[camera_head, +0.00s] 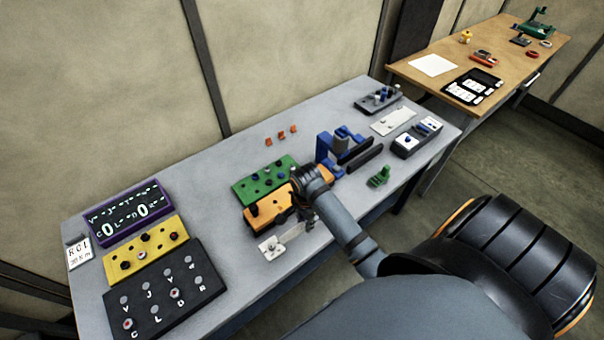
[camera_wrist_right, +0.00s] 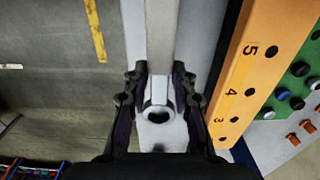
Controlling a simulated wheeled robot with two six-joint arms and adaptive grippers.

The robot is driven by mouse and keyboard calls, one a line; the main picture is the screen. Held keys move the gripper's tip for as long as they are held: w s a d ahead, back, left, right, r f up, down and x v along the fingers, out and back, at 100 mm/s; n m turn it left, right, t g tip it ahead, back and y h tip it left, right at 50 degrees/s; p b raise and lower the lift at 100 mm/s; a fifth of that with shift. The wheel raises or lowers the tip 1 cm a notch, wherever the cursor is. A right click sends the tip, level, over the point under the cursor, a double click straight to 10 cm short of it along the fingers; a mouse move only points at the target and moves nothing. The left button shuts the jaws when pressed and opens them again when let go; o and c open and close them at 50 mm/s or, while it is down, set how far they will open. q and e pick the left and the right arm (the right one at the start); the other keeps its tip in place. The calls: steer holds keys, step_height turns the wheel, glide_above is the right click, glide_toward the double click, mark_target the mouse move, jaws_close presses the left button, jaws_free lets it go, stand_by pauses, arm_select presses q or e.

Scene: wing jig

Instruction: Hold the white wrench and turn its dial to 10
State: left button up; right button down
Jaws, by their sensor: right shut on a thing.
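My right gripper (camera_head: 306,212) is over the front edge of the grey table, beside the orange block. In the right wrist view its two fingers (camera_wrist_right: 158,108) are shut on a pale bar-shaped tool, which looks like the white wrench (camera_wrist_right: 161,40). The tool's long shaft runs away to the top of that view. Its near end shows a round, ring-like socket between the fingers. No dial or dial reading can be made out. In the head view the held tool is mostly hidden by my arm and gripper. My left gripper is not in view.
The orange numbered block (camera_head: 268,208) is close beside the gripper, with the green block (camera_head: 264,180) behind it. A white plate (camera_head: 285,243) lies at the front edge. A blue fixture (camera_head: 326,150) and a small green part (camera_head: 379,177) stand to the right.

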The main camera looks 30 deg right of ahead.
step_height(320, 180, down, 2)
steer(key=shift+f, duration=0.25)
steer(key=f, duration=0.3)
steer(key=shift+w+d+f, duration=0.15)
steer(key=shift+w+f, duration=0.1)
steer(key=shift+f, duration=0.7)
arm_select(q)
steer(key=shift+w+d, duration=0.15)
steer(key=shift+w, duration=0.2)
arm_select(e)
steer(key=shift+s, duration=0.1)
steer(key=shift+f, duration=0.15)
